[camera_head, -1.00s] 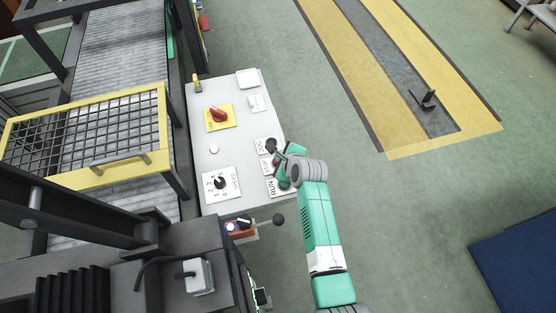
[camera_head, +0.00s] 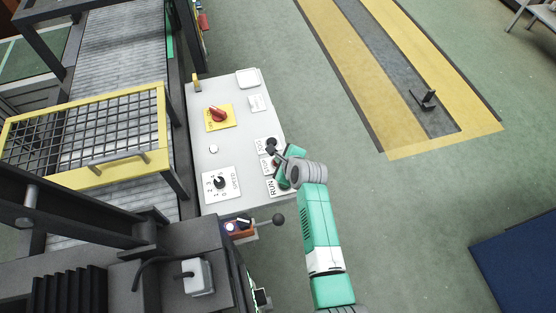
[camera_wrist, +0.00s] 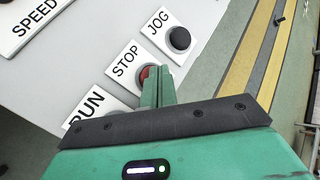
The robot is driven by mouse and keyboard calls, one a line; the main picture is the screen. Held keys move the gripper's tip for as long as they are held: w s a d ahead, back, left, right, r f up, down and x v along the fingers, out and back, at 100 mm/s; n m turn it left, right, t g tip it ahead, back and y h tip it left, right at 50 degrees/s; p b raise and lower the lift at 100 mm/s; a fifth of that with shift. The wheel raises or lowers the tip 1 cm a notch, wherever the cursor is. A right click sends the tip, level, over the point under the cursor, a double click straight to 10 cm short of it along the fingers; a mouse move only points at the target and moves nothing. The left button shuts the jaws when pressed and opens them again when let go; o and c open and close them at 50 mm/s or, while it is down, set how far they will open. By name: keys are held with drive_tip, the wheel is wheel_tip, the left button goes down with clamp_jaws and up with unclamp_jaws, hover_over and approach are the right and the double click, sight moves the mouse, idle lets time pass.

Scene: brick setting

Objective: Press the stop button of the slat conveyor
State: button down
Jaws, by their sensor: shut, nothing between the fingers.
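The conveyor's pale control panel (camera_head: 207,165) carries a column of labelled buttons at its right edge. In the wrist view, the red stop button (camera_wrist: 146,73) sits beside the STOP label (camera_wrist: 123,65), partly hidden behind my fingers. My gripper (camera_wrist: 158,72) is shut and empty, its green fingers over the right part of the red button. I cannot tell whether they touch it. In the head view, my gripper (camera_head: 276,160) is at the panel's right edge and covers much of the stop button.
The black JOG button (camera_wrist: 179,38) is just beyond the stop button, and the RUN label (camera_wrist: 88,103) is on the near side. A red rotary switch (camera_head: 218,114) on a yellow plate and a speed dial (camera_head: 220,183) stand on the panel. Open floor (camera_head: 400,220) lies right.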

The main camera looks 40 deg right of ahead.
drive_tip(key=shift+f, duration=0.2)
idle(0.4)
drive_tip(key=shift+r+p, duration=0.85)
wheel_tip(320, 180, up, 5)
drive_tip(key=p, duration=0.5)
drive_tip(key=shift+r, duration=0.15)
idle(0.3)
